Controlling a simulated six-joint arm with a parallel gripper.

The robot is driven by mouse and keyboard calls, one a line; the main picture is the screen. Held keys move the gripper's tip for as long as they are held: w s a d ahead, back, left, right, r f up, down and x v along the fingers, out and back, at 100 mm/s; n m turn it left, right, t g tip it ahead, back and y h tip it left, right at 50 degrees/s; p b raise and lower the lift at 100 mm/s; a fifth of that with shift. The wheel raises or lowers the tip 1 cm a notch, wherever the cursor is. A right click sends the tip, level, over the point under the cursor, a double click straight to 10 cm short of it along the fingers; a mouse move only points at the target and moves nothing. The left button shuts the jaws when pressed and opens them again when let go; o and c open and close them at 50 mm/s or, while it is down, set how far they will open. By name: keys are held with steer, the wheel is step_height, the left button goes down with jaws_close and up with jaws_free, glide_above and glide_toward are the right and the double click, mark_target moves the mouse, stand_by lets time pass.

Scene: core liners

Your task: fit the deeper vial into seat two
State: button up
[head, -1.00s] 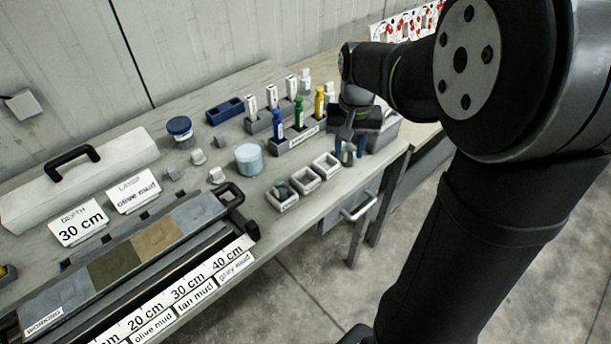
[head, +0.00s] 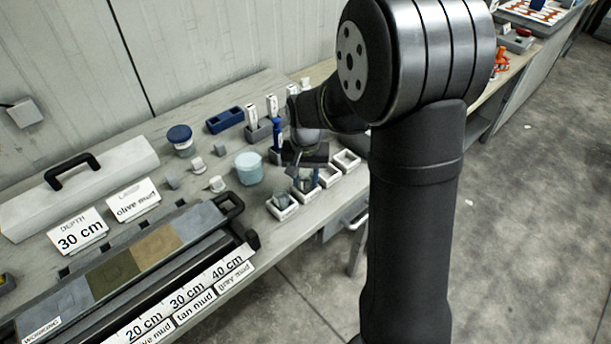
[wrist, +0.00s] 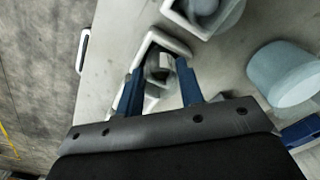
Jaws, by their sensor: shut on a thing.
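My gripper (head: 304,184) is over the second white square seat from the left in the head view. In the wrist view, its two blue fingers (wrist: 160,88) are shut on a small grey vial (wrist: 160,66). The vial overlaps the opening of the white seat (wrist: 151,103); I cannot tell whether its base is inside or just above. In the head view my gripper largely hides the vial. The leftmost seat (head: 284,214) holds another grey piece (wrist: 205,6), seen at the top of the wrist view.
Two empty white seats (head: 347,160) stand to the right in the head view. A pale blue jar (head: 249,168) stands to the left. Behind are a rack with a blue-topped vial (head: 276,131) and a dark blue tray (head: 225,120). The table's front edge is close.

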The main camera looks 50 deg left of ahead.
steer(key=o, duration=1)
steer(key=shift+f, duration=0.1)
steer(key=shift+c, duration=0.2)
step_height(320, 180, up, 12)
steer(key=shift+r, duration=0.2)
steer(key=shift+f, duration=0.1)
step_height(320, 180, down, 12)
steer(key=shift+f, duration=0.25)
steer(key=shift+r, duration=2.05)
